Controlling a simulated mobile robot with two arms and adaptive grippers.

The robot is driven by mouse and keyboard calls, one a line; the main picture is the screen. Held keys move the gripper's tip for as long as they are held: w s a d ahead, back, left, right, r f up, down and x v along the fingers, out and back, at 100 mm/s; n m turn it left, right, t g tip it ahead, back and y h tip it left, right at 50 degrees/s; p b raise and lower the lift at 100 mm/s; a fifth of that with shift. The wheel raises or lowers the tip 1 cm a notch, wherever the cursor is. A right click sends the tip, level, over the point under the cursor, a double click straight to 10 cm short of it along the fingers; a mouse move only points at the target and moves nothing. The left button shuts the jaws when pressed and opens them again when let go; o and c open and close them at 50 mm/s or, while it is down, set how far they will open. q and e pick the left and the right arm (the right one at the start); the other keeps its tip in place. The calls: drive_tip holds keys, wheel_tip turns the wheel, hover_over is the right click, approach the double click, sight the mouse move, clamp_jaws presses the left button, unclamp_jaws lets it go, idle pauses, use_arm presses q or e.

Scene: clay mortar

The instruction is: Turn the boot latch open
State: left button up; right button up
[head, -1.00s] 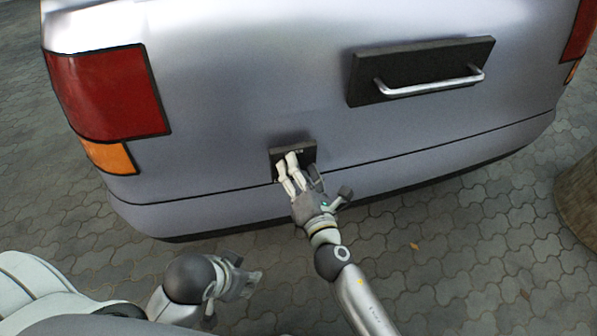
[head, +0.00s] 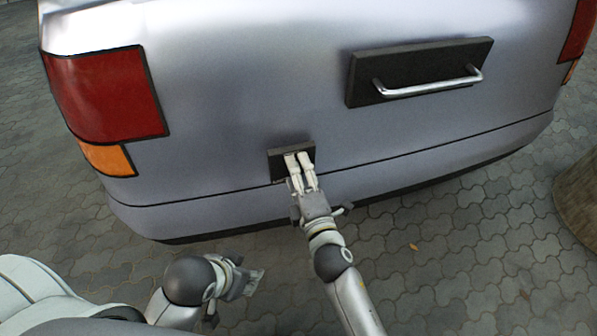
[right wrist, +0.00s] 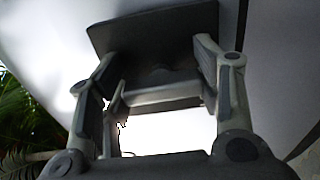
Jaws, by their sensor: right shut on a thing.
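The boot latch is on a small dark plate (head: 277,168) low on the back of the silver car, left of the large handle. The plate also shows in the right wrist view (right wrist: 150,35), tilted, with a grey bar (right wrist: 165,94) in front of it. My right gripper (head: 299,158) is at the plate, its fingers covering most of the latch. In the right wrist view, its fingers (right wrist: 160,78) stand on either side of the bar and are shut on it. My left gripper (head: 252,284) hangs low at the left, away from the car; its finger opening is unclear.
A dark panel with a silver handle (head: 425,88) is higher on the boot at the right. A red and orange tail light (head: 105,95) is at the left. Paving (head: 450,250) is clear below the bumper. A rounded brown object (head: 580,195) stands at the right edge.

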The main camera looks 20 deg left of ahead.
drive_tip(key=shift+f, duration=0.1)
idle(0.3)
drive_tip(key=o, duration=1)
drive_tip(key=shift+o, duration=0.2)
drive_tip(key=v, duration=1.2)
